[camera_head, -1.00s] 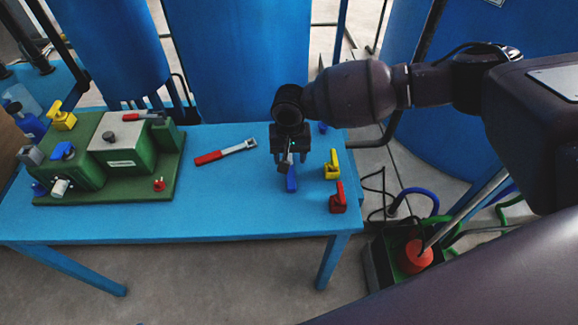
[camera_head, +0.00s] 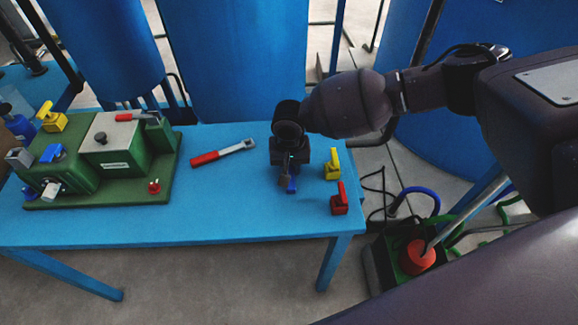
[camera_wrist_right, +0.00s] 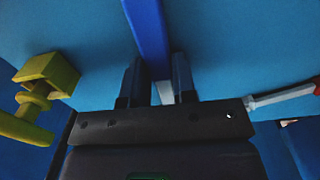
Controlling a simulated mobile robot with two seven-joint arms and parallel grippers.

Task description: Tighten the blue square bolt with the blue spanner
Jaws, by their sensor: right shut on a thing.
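My right gripper (camera_head: 289,180) points down over the right part of the blue table. It is shut on the blue spanner (camera_head: 292,187), which is mostly hidden beneath it. In the right wrist view the blue spanner (camera_wrist_right: 149,30) is a long blue bar running up between the two fingers (camera_wrist_right: 160,85). On the green machine (camera_head: 110,183) at the left, a small blue part (camera_head: 28,193) shows at the front left corner beside a whitish block; I cannot tell whether it is the blue square bolt. My left gripper is not in view.
A red-handled grey tool (camera_head: 222,152) lies between the machine and my right gripper. A yellow piece (camera_head: 332,165) and a red piece (camera_head: 340,201) stand close to the right of the gripper. The table's front middle is clear. Blue tanks (camera_head: 228,60) stand behind.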

